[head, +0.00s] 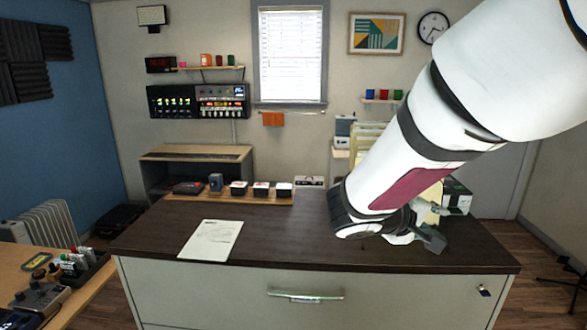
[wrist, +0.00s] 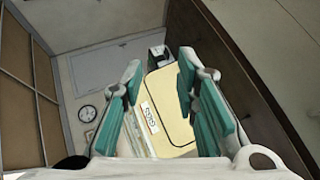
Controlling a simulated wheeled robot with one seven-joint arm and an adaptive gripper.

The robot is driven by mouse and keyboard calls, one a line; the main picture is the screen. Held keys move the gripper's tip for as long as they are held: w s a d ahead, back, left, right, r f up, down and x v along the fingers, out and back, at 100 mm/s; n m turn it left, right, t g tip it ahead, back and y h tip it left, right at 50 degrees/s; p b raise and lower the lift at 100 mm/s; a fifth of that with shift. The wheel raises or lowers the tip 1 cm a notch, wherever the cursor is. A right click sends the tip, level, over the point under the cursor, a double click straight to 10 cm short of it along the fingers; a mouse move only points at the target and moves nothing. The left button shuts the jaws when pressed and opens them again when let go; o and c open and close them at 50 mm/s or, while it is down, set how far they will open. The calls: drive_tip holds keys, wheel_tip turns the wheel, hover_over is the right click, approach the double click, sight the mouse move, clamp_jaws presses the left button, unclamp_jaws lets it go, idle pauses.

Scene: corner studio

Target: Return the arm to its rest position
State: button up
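My arm reaches down from the upper right of the head view, and my gripper (head: 432,238) is low over the right part of the dark cabinet top (head: 290,232). In the wrist view my gripper (wrist: 160,75) has its two green-padded fingers spread wide apart. A cream folder (wrist: 170,112) with a white label shows beyond and between them, with other folder edges beside it. I see no finger closed on it. In the head view cream folders (head: 367,136) stand behind my arm, which hides much of them.
A white paper (head: 211,240) lies on the cabinet top, left of my arm. Several small boxes (head: 261,189) stand along its back edge. A black and white box (head: 457,196) is right of my gripper. The middle of the top is clear. A desk with devices (head: 42,298) is at lower left.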

drive_tip(key=s+m+g+y+b, duration=0.1)
drive_tip(key=s+m+g+y, duration=0.45)
drive_tip(key=s, duration=1.25)
drive_tip(key=s+a+n+t+y, duration=0.1)
drive_tip(key=s+a+t+y, duration=0.3)
drive_tip(key=a+y, duration=0.2)
drive_tip(key=shift+a+r+b, duration=0.35)
drive_tip(key=shift+a, duration=0.55)
